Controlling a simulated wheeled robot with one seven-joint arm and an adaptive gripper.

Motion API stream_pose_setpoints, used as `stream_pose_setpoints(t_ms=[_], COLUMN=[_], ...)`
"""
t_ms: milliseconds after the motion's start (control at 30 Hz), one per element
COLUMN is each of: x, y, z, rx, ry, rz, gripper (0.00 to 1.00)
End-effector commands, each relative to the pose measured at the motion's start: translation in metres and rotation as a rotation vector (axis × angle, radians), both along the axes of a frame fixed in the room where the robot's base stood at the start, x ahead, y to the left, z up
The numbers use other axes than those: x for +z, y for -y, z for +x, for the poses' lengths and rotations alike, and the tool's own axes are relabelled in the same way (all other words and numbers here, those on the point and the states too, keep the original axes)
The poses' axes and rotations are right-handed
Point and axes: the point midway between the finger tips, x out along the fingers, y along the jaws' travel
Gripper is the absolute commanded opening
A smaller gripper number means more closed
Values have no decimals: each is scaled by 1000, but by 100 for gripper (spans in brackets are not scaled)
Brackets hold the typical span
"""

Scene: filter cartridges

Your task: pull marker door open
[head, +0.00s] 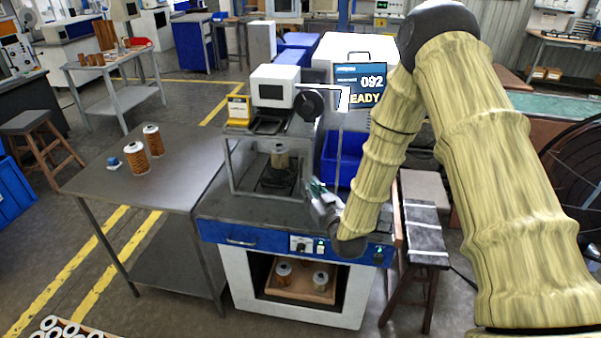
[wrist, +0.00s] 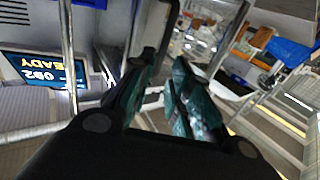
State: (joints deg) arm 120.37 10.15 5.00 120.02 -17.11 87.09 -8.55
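The marker is the bench machine (head: 278,128) with a small white box on top and a metal-framed enclosure. A filter cartridge (head: 280,157) stands upright inside it. A thin framed panel, apparently the marker door (head: 341,150), juts from the enclosure's right side; its clear pane is hard to make out. My gripper (head: 318,190) is at the enclosure's front right, close to that frame. In the wrist view my gripper's fingers (wrist: 160,90) are apart with a gap between them. A dark bar (wrist: 168,30), perhaps the door handle, rises by the left fingertip; contact cannot be told.
A grey table (head: 100,185) with two orange cartridges (head: 145,150) stands to the left. A blue-fronted control panel (head: 240,240) is below the marker. A screen reading READY (head: 360,85) is behind. A stool-like stand (head: 425,235) is at right.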

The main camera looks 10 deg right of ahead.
Motion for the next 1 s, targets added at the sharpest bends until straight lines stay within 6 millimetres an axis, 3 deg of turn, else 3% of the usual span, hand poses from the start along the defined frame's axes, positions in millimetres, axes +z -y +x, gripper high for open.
stream_pose_setpoints(t_ms=[300, 500, 933, 1000], x=[2, 0, -1, -1], y=[-10, -14, -15, -15], z=[50, 70, 77, 77], rx=[1, 0, 0, 0], ry=[-2, -3, -3, -3], rz=[-1, -1, -1, -1], gripper=[19, 19, 19, 7])
